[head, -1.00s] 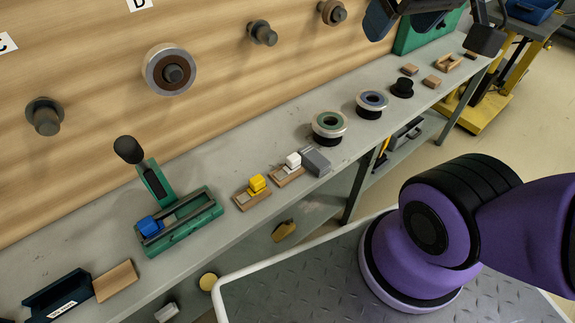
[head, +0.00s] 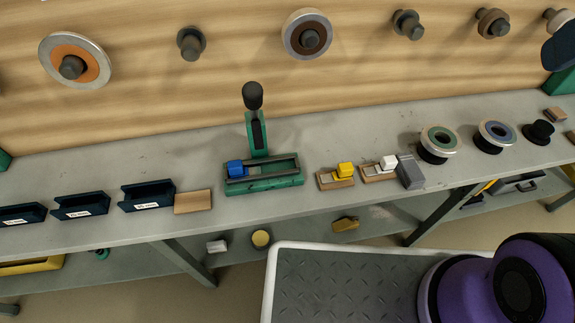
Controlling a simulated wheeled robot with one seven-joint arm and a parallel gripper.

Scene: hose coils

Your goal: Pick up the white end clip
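A white end clip (head: 389,162) sits on a small wooden block (head: 377,174) on the grey bench, right of centre in the head view. A grey block (head: 410,172) stands close against its right side. A yellow clip (head: 345,170) sits on a similar wooden block to its left. A blue clip (head: 236,169) is in the green fixture (head: 264,184). My gripper's fingertips are not in view. A dark part at the right edge may belong to my arm, but I cannot tell.
Hose coils (head: 438,141) and (head: 495,134) rest on stands right of the clip. Dark trays (head: 147,195) stand at the left. The fixture's black-knobbed lever (head: 253,97) stands upright. Pegs (head: 190,43) jut from the wooden wall. Bare bench lies behind the clips.

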